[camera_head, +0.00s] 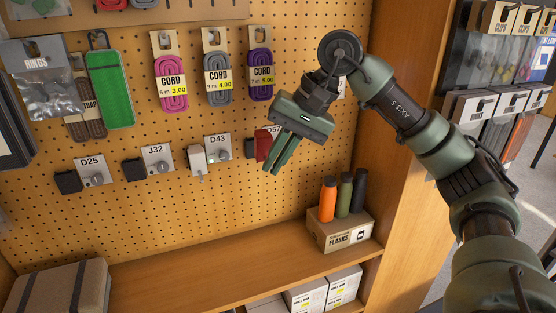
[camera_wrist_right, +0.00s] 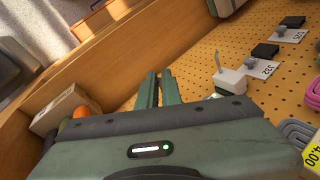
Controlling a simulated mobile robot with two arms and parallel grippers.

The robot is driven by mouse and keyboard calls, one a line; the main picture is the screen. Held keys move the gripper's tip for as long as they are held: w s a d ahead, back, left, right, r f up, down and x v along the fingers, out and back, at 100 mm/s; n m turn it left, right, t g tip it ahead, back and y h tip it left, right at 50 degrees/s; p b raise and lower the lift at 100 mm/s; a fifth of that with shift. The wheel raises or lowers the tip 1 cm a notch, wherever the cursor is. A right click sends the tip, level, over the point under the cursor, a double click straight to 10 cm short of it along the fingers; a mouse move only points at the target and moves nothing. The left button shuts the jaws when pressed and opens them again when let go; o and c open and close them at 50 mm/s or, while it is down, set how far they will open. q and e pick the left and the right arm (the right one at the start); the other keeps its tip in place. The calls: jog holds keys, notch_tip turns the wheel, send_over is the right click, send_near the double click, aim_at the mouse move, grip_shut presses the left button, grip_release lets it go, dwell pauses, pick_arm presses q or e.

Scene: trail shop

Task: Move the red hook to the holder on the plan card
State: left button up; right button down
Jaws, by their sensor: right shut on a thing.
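The red hook (camera_head: 263,145) shows in the head view as a dark red block on the pegboard, at the left side of my right gripper's fingers. My right gripper (camera_head: 278,153) points down at the board, its fingers close together and shut on the red hook; they partly cover it. In the wrist view the fingers of my right gripper (camera_wrist_right: 158,88) show, but the red hook is hidden. A card (camera_head: 274,130) behind the gripper is partly covered. A white hook (camera_head: 197,160) sits at card D43 (camera_head: 217,147); it also shows in the wrist view (camera_wrist_right: 229,82). My left gripper is not in view.
Cards J32 (camera_head: 158,158) and D25 (camera_head: 95,172) have dark blocks beside them. Cords (camera_head: 171,82) hang above. Below right stands a box of flasks (camera_head: 341,233) on the shelf (camera_head: 210,272). A wooden side panel (camera_head: 400,150) bounds the board. The lower board is clear.

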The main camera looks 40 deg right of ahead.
aim_at(269, 146)
jog(key=shift+w+d+p, duration=0.15)
jog(key=shift+w+p, duration=0.15)
jog(key=shift+w, duration=0.45)
jog(key=shift+w+d+p, duration=0.15)
jog(key=shift+w+p, duration=0.15)
jog(key=shift+w, duration=0.4)
jog(key=shift+w+n+g+p, duration=0.25)
jog(key=shift+n+p, duration=0.25)
jog(key=shift+p, duration=0.5)
jog(key=shift+w+d, duration=0.1)
jog(key=shift+w+d+p, duration=0.35)
jog(key=shift+w+d, duration=0.2)
jog(key=shift+w, duration=0.25)
jog(key=shift+w+d, duration=0.1)
jog(key=shift+w, duration=0.05)
jog(key=shift+f, duration=0.4)
